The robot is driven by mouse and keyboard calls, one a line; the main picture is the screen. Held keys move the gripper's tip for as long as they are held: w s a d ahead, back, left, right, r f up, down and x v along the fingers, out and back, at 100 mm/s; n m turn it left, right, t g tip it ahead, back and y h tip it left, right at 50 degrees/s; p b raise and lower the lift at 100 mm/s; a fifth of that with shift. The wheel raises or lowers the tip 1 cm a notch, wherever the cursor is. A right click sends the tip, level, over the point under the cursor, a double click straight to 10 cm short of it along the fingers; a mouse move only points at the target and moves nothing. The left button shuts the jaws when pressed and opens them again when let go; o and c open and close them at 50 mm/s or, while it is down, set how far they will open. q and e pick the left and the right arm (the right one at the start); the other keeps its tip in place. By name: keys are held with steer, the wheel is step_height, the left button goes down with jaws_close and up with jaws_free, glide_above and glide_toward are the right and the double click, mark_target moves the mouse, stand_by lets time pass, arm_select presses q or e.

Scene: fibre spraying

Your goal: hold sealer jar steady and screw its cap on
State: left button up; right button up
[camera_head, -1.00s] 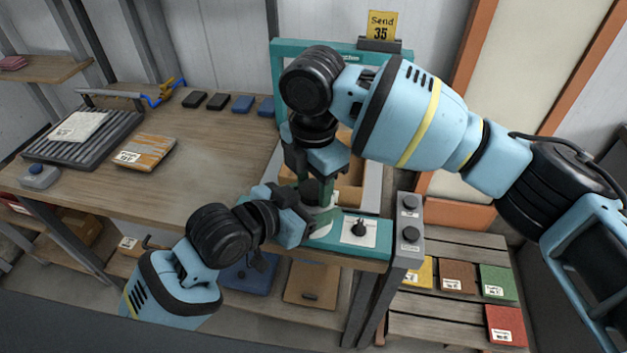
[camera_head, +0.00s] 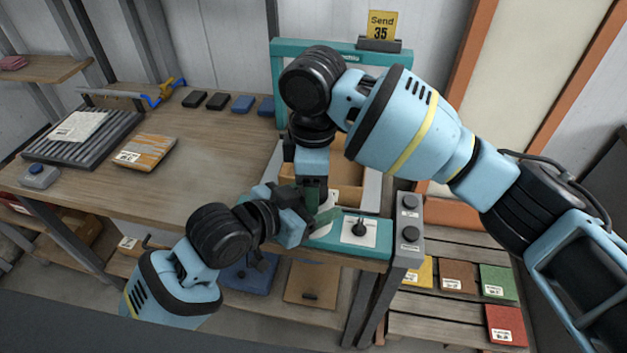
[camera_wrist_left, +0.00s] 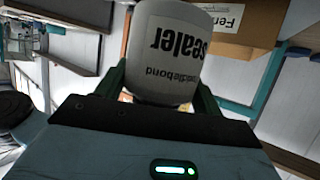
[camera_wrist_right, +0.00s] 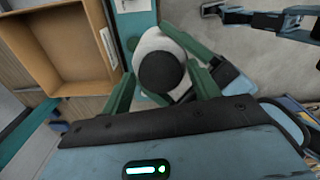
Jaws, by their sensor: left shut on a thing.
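The sealer jar is white with black lettering and fills the middle of the left wrist view (camera_wrist_left: 172,50). My left gripper (camera_head: 318,213) is shut on it, a green finger on each side. The jar is mostly hidden in the head view. In the right wrist view, the jar's white shoulder (camera_wrist_right: 150,42) surrounds a dark round cap (camera_wrist_right: 161,72), seen from above. The cap sits centred over the jar; I cannot tell how tight it is. My right gripper (camera_wrist_right: 163,88) is above the jar, its green fingers parted around the cap with gaps.
A teal station frame (camera_head: 345,47) with a yellow "Send 35" sign (camera_head: 381,24) stands behind. A cardboard box (camera_wrist_right: 65,45) lies close beside the jar. A grey button post (camera_head: 409,240) is at the right.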

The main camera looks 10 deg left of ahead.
steer(key=shift+o, duration=0.4)
steer(key=shift+r, duration=0.1)
steer(key=shift+r, duration=2.15)
